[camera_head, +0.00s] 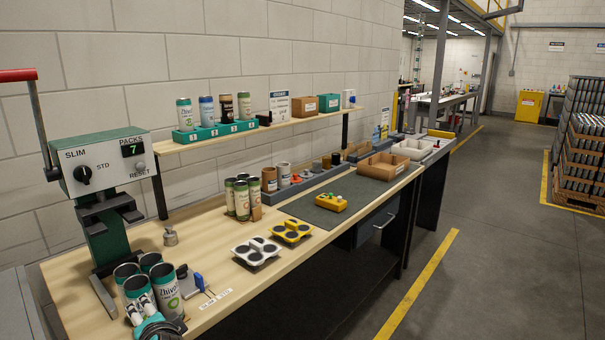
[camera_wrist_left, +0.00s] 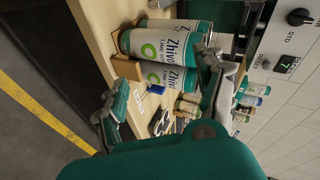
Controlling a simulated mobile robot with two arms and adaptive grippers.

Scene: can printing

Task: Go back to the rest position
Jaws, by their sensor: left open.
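My left gripper (camera_head: 143,309) is at the bottom left of the head view, close in front of a cluster of several green-and-white cans (camera_head: 167,291). Its two fingers are spread in the left wrist view (camera_wrist_left: 163,90), with no can held between them. The cans (camera_wrist_left: 160,43) lie beyond the fingertips there; whether a finger touches one I cannot tell. The cans stand upright at the near left end of the wooden bench (camera_head: 215,270), by the foot of the press. My right gripper is not in view.
The green press (camera_head: 108,170) with a red-handled lever (camera_head: 18,75) and a display reading 7 stands behind the cans. A blue-and-white tool (camera_head: 190,282), white pack holder (camera_head: 256,251), yellow pack holder (camera_head: 292,231) and another can group (camera_head: 242,199) are along the bench.

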